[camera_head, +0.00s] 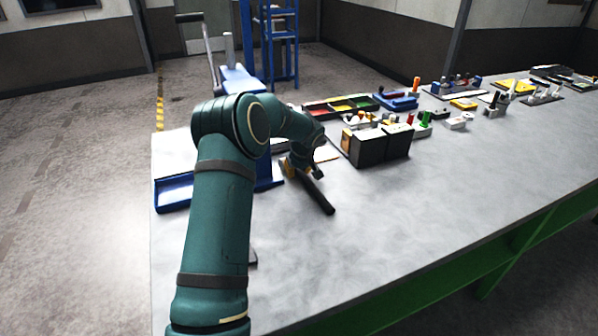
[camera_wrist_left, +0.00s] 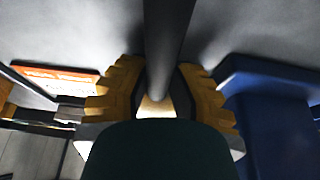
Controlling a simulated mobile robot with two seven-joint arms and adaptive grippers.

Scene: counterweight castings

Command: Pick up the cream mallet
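My left gripper (camera_head: 302,172) is low over the table, left of the middle in the head view. A dark bar, which looks like a mallet handle (camera_head: 321,197), runs out from under it toward the front right. In the left wrist view this dark handle (camera_wrist_left: 166,45) passes between the yellow fingers of my left gripper (camera_wrist_left: 161,95). A small cream part (camera_wrist_left: 155,106) shows between the fingers, mostly hidden by my wrist. The fingers are close on both sides of the handle; I cannot tell whether they touch it. My right gripper is not in view.
A blue tray (camera_head: 174,192) lies left of my arm on the grey table (camera_head: 420,215). Dark boxes (camera_head: 368,148) stand just right of the gripper, with a colored bin tray (camera_head: 341,106) behind. Several tools fill the back right. The front right of the table is clear.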

